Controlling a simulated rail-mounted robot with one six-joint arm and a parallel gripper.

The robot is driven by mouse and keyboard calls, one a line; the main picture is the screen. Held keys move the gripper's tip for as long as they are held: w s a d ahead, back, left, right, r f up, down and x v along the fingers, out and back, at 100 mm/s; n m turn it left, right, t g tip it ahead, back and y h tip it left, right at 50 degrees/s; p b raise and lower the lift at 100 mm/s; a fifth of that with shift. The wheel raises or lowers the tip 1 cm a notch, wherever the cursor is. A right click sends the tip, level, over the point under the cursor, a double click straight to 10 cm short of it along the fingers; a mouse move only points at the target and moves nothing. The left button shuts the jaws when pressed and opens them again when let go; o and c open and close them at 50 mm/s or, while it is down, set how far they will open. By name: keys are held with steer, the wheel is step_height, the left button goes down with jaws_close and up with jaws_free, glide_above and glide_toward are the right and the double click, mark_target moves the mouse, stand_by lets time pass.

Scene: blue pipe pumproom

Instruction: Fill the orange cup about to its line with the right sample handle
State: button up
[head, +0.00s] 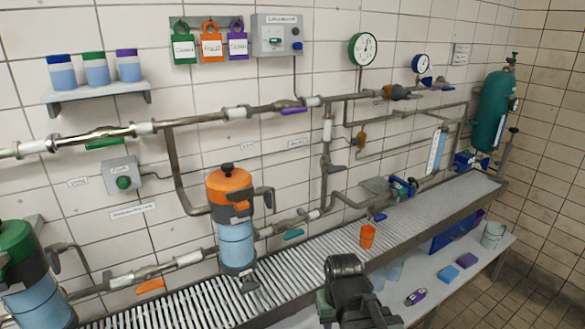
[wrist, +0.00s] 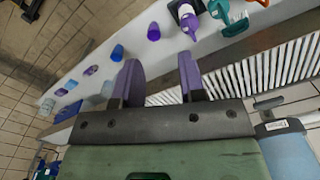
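The orange cup (head: 367,236) stands upright on the ribbed bench; its inside, line and fill level are too small to read. A blue handle (head: 380,217) sits on the lower pipe just above and right of it. A teal handle (head: 293,234) and an orange handle (head: 150,286) hang on the lower pipe farther left. I cannot tell which is the right sample handle. My gripper (head: 345,268) is in front of the bench, apart from the cup to its lower left. In the wrist view, its two purple fingers (wrist: 159,60) are spread with nothing held between them.
An orange-topped vessel (head: 230,195) stands at the bench's middle left, a green-topped one (head: 20,265) at far left. A lower white shelf holds a blue crate (head: 457,231), a bucket (head: 492,235) and small blocks (head: 447,273). The bench right of the cup is mostly clear.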

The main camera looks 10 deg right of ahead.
stand_by(0.4)
steer(key=m+t+y+b, duration=0.7)
steer(key=m+t+b, duration=0.6)
steer(key=t+b, duration=0.6)
glide_toward(383, 219)
steer(key=w+a, duration=0.1)
steer(key=w, duration=0.2)
steer(key=w+a+r+g+b, duration=0.1)
steer(key=w, duration=0.2)
steer(key=w+a+g, duration=0.1)
steer(key=w+a, duration=0.1)
steer(key=w, duration=0.2)
steer(key=shift+r, duration=0.4)
